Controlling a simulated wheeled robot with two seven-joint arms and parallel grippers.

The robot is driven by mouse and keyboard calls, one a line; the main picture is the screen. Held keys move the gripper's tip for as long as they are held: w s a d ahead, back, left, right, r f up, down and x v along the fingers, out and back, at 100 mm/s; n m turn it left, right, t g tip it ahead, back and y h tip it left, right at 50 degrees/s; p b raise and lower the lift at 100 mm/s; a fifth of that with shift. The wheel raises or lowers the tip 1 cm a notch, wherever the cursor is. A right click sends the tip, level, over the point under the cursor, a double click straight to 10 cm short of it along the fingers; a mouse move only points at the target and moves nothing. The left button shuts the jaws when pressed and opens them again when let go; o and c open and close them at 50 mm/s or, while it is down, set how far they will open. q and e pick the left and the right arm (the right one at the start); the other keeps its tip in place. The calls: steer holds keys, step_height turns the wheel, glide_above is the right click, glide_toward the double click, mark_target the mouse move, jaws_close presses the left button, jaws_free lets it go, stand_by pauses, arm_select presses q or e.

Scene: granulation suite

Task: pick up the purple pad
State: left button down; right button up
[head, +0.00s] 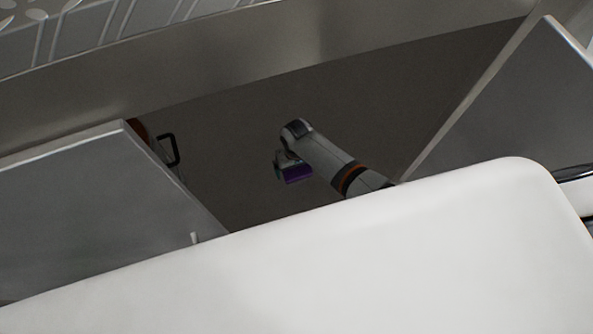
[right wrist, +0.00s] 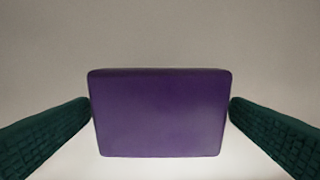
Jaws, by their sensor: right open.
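The purple pad (head: 297,175) is a small block at the end of my right arm in the head view. In the right wrist view the pad (right wrist: 160,112) is close up, with its broad face toward the camera. My right gripper (right wrist: 160,125) is open, with one dark green finger on each side of the pad. The fingers look very near its side edges; I cannot tell whether they touch. In the head view the right gripper (head: 284,167) is small and dark, and its fingers are hard to make out.
A grey panel (head: 90,200) stands at the left and another grey panel (head: 520,110) at the right, with a dark space between them. A black loop, like a handle (head: 173,150), shows beside the left panel. A long grey band (head: 240,58) crosses above.

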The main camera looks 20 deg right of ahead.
mark_target(297, 168)
steer(key=shift+f, duration=0.3)
steer(key=c, duration=0.9)
step_height(297, 168, up, 10)
steer(key=p, duration=0.3)
